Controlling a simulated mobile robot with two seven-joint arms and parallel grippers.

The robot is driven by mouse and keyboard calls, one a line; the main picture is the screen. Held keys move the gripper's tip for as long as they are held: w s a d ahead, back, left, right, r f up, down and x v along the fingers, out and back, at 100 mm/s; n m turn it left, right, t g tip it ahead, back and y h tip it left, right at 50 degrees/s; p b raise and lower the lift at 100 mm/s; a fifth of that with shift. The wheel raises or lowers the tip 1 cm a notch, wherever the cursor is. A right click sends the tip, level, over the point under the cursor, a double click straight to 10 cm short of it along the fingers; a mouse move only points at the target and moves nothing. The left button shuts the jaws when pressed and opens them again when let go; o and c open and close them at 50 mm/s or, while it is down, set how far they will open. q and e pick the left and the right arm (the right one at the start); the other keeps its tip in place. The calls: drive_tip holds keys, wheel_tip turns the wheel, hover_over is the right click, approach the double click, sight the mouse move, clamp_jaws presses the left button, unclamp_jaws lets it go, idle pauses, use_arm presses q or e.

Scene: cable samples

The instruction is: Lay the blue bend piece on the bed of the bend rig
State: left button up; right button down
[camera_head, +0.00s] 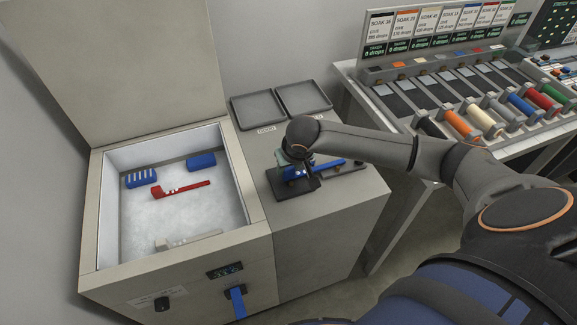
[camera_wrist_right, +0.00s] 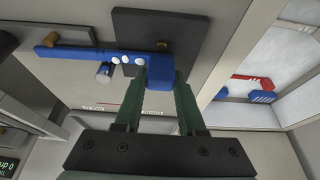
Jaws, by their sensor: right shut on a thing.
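The blue bend piece (camera_head: 328,168) is a long blue bar with a thicker block end and white dots. It lies over the bend rig (camera_head: 297,190), a dark plate with a bar and pegs on the grey cabinet top. In the right wrist view the blue bend piece (camera_wrist_right: 100,54) runs left from my right gripper (camera_wrist_right: 160,80), whose green fingers are shut on its block end. The rig's dark plate (camera_wrist_right: 150,20) is behind it. I cannot tell whether the piece touches the bed. My right gripper (camera_head: 295,165) is partly hidden by its own wrist. My left gripper is not in view.
An open frosted chest (camera_head: 262,222) on the left holds a red bend piece (camera_head: 185,189), blue blocks (camera_head: 201,160) and a grey piece (camera_head: 190,240). Two dark trays (camera_head: 258,108) lie behind the rig. A rack of coloured spools (camera_head: 460,124) stands right.

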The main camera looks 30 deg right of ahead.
drive_tip(key=shift+f, duration=0.2)
drive_tip(key=shift+c, duration=2.1)
unclamp_jaws()
drive_tip(key=shift+r, duration=0.1)
